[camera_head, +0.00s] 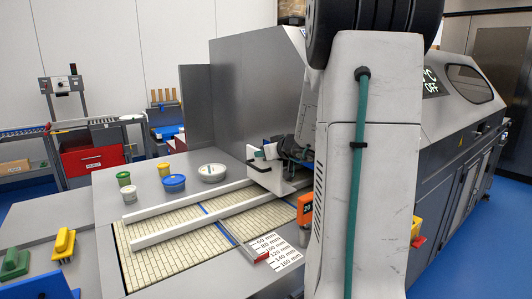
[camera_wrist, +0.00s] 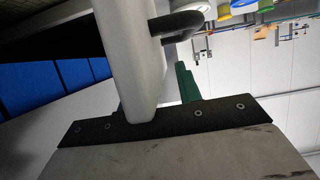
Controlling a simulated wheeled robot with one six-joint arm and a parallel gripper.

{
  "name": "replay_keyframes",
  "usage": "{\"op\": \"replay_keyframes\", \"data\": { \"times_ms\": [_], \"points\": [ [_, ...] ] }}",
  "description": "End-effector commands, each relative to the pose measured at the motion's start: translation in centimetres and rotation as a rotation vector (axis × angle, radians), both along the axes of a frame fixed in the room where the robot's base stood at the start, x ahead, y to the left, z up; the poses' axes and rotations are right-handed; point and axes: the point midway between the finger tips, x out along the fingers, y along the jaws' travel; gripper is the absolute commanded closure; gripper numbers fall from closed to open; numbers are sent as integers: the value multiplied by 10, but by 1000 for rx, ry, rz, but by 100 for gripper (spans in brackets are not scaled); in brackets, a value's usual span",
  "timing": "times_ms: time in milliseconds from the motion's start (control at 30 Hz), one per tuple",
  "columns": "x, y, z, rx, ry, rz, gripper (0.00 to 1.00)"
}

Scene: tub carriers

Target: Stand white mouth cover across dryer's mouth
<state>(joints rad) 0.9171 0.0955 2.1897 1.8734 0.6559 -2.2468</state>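A white slab that looks like the mouth cover (camera_wrist: 138,70) fills the middle of the wrist view, seen nearly edge-on, with a dark looped handle (camera_wrist: 185,22) on its right side. My gripper (camera_wrist: 155,85) has green fingers standing apart. The slab overlaps the left finger, and a gap shows between the slab and the right finger. I see no firm grip on it. In the head view my gripper (camera_head: 270,150) is small, by a white piece at the dryer's (camera_head: 250,85) front. The dryer's mouth is largely hidden behind my arm.
White rails (camera_head: 180,207) run over a tiled belt (camera_head: 175,245) toward the dryer. Yellow (camera_head: 63,243) and green (camera_head: 15,263) handled blocks lie at the left front.

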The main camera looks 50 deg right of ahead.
Motion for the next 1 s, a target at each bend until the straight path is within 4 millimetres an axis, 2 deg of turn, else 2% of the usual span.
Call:
{"op": "replay_keyframes", "data": {
  "times_ms": [333,700,833,1000],
  "points": [
    [-4,1,2,0,0,-1,64],
    [-56,13,25,-2,-1,-2,64],
    [-67,16,29,-1,-1,-1,64],
    [-71,17,30,0,1,0,64]
  ]
}}
